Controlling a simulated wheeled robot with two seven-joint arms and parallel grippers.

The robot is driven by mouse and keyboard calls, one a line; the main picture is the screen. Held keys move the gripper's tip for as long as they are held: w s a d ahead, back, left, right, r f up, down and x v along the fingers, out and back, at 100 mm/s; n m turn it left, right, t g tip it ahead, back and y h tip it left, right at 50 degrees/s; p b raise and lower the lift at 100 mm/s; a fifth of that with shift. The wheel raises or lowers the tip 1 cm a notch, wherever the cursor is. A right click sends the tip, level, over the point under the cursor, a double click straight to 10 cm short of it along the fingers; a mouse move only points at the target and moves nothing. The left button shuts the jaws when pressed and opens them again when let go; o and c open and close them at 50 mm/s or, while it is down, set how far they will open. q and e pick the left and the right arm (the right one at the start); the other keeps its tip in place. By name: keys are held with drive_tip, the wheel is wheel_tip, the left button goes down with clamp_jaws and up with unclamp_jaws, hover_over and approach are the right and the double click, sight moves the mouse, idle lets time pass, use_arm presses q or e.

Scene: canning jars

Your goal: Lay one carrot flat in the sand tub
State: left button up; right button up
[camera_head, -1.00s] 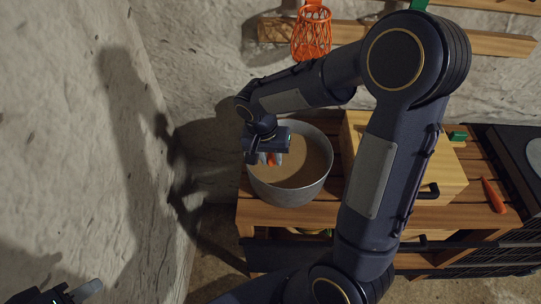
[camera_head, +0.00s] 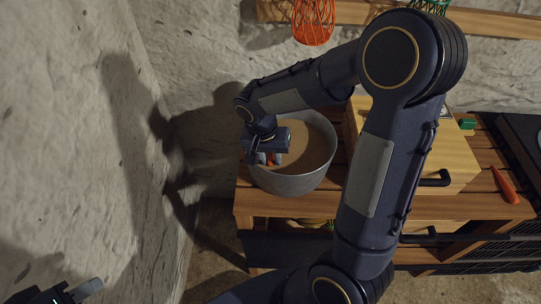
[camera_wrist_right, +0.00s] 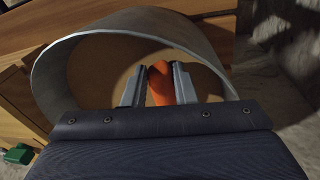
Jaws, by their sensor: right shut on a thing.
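The sand tub (camera_head: 318,168) is a round grey metal tub with tan sand inside, standing on the wooden bench. It also fills the upper part of the right wrist view (camera_wrist_right: 60,75). My right gripper (camera_head: 266,160) is inside the tub's left part and shut on an orange carrot (camera_wrist_right: 160,84). The carrot sits between the two fingers; its lower end is hard to see, and I cannot tell whether it touches the sand. Another carrot (camera_head: 504,186) lies on the bench at the far right. My left gripper (camera_head: 75,293) is at the bottom left corner, far from the bench, its jaws unclear.
A wooden box (camera_head: 455,160) with a black handle stands right of the tub, partly behind my right arm. A green object (camera_head: 467,124) is by it. An orange wire basket (camera_head: 313,22) hangs on the wall rail above. A stone wall is at left.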

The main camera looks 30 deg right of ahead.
drive_tip(key=shift+f+b, duration=0.35)
idle(0.4)
drive_tip(key=o, duration=0.8)
drive_tip(key=shift+s, duration=0.15)
drive_tip(key=shift+o, duration=0.2)
wheel_tip(320, 180, up, 8)
drive_tip(key=shift+a, duration=0.45)
drive_tip(key=s+a+r+n+t+y, duration=0.1)
drive_tip(key=s+n+t+y, duration=0.1)
drive_tip(key=s, duration=0.6)
drive_tip(key=s+a+r+n+t+y, duration=0.1)
drive_tip(key=s+r+n+t+y, duration=0.1)
drive_tip(key=s, duration=0.6)
drive_tip(key=shift+s+a+n+t+y, duration=0.3)
drive_tip(key=shift+n+t+y, duration=0.55)
drive_tip(key=shift+n, duration=0.25)
